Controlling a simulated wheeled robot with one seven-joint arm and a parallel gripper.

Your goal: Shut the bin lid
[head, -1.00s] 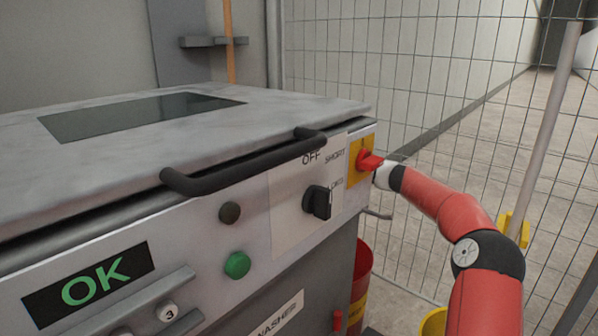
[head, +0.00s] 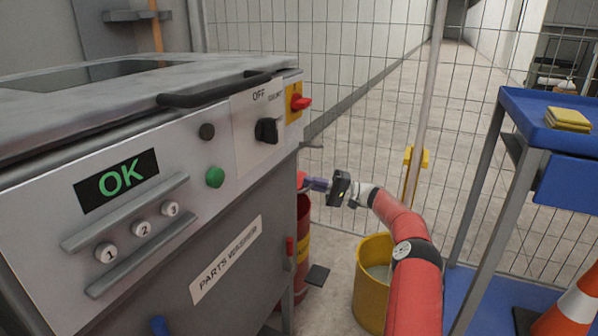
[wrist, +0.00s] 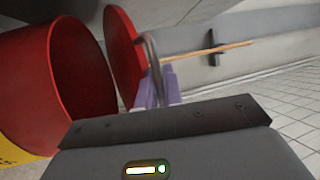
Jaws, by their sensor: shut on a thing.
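The red bin (head: 303,215) stands beside the right side of the parts washer, which partly hides it. In the wrist view its open mouth (wrist: 82,80) shows dark inside, and the round red lid (wrist: 124,55) stands partly open, at an angle to the mouth. A grey curved handle (wrist: 153,62) sticks out from the lid's outer face. My gripper (wrist: 160,88), with purple fingers, is shut on this handle. In the head view my gripper (head: 318,184) is low by the washer's right edge, near the bin top, where the lid is mostly hidden.
The grey parts washer (head: 232,262) fills the left. A yellow bucket (head: 371,285) stands right of the bin, close to my arm. A wire fence (head: 390,70) is behind. A blue cart (head: 560,170) and a traffic cone (head: 575,303) are at the right.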

